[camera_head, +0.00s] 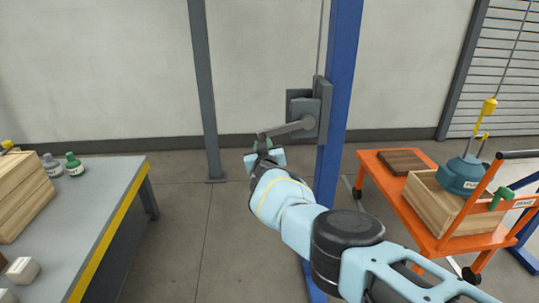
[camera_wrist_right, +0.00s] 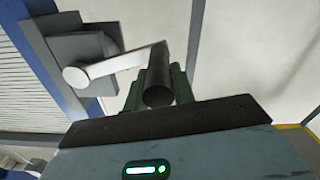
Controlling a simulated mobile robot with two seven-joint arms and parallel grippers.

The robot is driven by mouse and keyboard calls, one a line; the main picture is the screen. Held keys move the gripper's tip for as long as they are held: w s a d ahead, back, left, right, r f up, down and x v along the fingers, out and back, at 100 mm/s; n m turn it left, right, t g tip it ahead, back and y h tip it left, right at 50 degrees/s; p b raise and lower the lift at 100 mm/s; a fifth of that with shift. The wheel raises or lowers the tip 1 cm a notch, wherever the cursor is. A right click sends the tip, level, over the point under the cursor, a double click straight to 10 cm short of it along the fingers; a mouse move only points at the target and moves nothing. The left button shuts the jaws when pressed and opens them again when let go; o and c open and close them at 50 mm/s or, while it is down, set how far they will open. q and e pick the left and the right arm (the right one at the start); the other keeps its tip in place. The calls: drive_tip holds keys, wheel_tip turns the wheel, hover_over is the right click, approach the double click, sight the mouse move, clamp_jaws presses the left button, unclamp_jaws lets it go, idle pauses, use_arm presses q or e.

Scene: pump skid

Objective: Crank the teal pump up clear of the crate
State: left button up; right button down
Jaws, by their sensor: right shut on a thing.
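The teal pump (camera_head: 461,175) sits in the open wooden crate (camera_head: 434,207) at the right, its lower part hidden by the crate walls. A yellow hook (camera_head: 488,108) hangs just above it on a line. The grey winch (camera_head: 312,108) is fixed to the blue post, its crank arm (camera_head: 287,129) pointing left. My right gripper (camera_head: 264,152) is at the crank's outer end. In the right wrist view, its green fingers are shut around the dark crank handle (camera_wrist_right: 160,78). My left gripper is out of view.
The crate stands on an orange cart (camera_head: 385,180) beside a brown board (camera_head: 404,162). The blue post (camera_head: 340,95) stands between my arm and the cart. A grey table (camera_head: 100,190) at the left holds wooden boxes and bottles. The floor between table and post is clear.

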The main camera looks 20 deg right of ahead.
drive_tip(key=shift+m, duration=0.7)
drive_tip(key=r, duration=0.2)
drive_tip(key=a+r+p, duration=0.1)
drive_tip(key=r, duration=0.2)
drive_tip(key=shift+w+r, duration=0.15)
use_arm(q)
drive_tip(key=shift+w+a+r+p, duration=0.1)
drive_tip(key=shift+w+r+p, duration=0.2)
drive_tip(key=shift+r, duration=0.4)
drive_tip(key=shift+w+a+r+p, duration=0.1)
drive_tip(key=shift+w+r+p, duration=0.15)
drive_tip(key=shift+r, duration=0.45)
use_arm(e)
drive_tip(key=shift+d+r, duration=0.15)
drive_tip(key=shift+r, duration=0.6)
drive_tip(key=shift+d, duration=0.15)
drive_tip(key=c, duration=1.2)
unclamp_jaws()
drive_tip(key=shift+f, duration=0.1)
drive_tip(key=shift+c, duration=0.2)
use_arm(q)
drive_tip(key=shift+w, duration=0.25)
use_arm(e)
drive_tip(key=shift+o, duration=0.4)
drive_tip(key=shift+f, duration=0.15)
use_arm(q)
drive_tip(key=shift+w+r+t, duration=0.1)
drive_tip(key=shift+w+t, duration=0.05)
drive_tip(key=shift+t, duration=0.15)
